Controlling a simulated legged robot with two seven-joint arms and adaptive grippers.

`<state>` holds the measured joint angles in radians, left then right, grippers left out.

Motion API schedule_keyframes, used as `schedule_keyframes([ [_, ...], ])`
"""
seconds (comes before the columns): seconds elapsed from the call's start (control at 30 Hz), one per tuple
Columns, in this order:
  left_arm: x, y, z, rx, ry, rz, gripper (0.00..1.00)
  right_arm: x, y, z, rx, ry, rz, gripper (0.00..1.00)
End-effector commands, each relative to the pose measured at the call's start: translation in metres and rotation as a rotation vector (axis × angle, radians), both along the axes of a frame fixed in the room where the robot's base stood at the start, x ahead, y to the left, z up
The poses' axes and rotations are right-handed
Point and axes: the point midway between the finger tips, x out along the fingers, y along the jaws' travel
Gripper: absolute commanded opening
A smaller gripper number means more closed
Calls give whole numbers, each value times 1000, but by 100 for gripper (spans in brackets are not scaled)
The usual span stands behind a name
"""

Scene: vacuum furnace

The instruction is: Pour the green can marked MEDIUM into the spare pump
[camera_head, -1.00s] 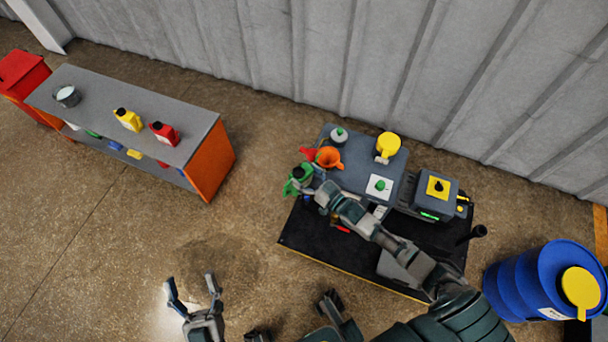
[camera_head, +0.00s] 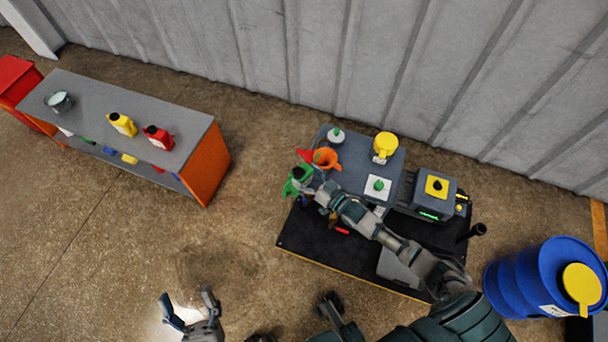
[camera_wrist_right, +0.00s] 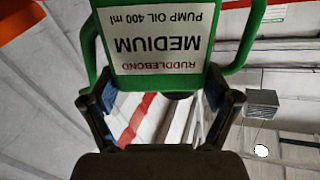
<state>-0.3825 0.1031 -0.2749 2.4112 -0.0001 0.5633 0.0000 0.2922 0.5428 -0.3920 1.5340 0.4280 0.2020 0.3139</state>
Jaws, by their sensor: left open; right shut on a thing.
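My right gripper (camera_head: 312,184) is shut on the green can (camera_head: 294,185), held at the left end of the grey pump unit (camera_head: 352,180). In the right wrist view the can's label (camera_wrist_right: 160,42) reads MEDIUM, PUMP OIL 400 ml, upside down, with the right gripper's fingers (camera_wrist_right: 160,100) on either side. An orange funnel (camera_head: 326,158) stands on the unit, just right of and beyond the can. I cannot see any oil flowing, and the can's exact tilt is unclear. My left gripper (camera_head: 188,300) is open and empty, low over the floor.
A red object (camera_head: 305,155) shows beside the funnel. The unit also has a yellow-capped part (camera_head: 385,146) and stands on a black base (camera_head: 310,240). A grey bench (camera_head: 85,100) holds yellow (camera_head: 122,124) and red (camera_head: 158,137) cans. A blue drum (camera_head: 540,280) stands right.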

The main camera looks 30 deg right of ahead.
Motion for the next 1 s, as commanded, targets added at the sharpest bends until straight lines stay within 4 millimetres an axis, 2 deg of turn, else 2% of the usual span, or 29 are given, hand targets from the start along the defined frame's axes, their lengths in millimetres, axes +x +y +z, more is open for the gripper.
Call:
schedule_keyframes([
  [1.0,-17,4,11,-45,-129,3,75,5,-10,2,41,10,0,30],
])
